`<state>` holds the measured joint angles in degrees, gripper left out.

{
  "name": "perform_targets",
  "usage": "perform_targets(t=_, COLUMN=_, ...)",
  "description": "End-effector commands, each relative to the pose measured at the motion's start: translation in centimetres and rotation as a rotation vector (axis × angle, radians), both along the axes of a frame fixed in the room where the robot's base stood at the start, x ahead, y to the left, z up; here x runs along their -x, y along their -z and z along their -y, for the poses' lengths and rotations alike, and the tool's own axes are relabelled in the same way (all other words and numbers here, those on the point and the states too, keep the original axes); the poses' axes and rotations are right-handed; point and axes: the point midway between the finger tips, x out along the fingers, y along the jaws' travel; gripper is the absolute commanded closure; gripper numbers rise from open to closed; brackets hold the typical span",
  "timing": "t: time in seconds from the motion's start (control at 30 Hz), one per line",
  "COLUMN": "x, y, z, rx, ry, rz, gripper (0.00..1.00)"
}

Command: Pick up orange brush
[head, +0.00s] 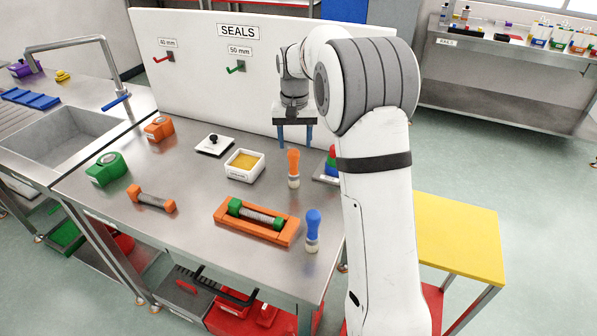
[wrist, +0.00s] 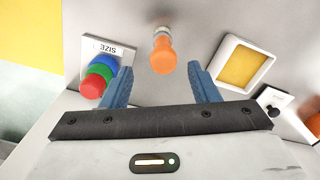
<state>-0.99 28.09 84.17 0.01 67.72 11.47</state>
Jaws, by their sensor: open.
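The orange brush (head: 293,167) stands upright on the steel table, with its orange handle up and its pale bristle end down. In the wrist view the brush (wrist: 163,56) shows between and beyond the fingertips, apart from both. My gripper (head: 295,144) points down just above and behind the brush in the head view. Its two blue fingers are spread with nothing between them; the gripper also shows in the wrist view (wrist: 160,78). A blue brush (head: 313,229) stands upright nearer the table's front right.
A white tray with yellow contents (head: 230,172) stands left of the orange brush. Red, green and blue stacked pieces (wrist: 97,76) stand on the other side. An orange holder (head: 226,225) with a green-ended piece lies in front. The white SEALS panel (head: 190,95) stands behind.

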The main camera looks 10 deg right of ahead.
Motion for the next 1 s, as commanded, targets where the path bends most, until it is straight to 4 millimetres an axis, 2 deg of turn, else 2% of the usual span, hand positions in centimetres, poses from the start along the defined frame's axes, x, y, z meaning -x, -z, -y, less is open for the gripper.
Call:
perform_targets(t=0.2, x=-0.1, y=3.2, z=-0.5, rx=0.000, ry=-0.003, rz=-0.003, gripper=0.45)
perform_targets(t=0.3, x=-0.1, y=4.2, z=-0.5, rx=0.001, ry=-0.004, rz=-0.002, gripper=0.45)
perform_targets(t=0.57, x=-0.1, y=4.5, z=-0.5, rx=0.000, ry=-0.004, rz=0.000, gripper=0.45)
perform_targets(t=1.0, x=-0.1, y=4.4, z=-0.6, rx=0.000, ry=-0.005, rz=0.000, gripper=0.80)
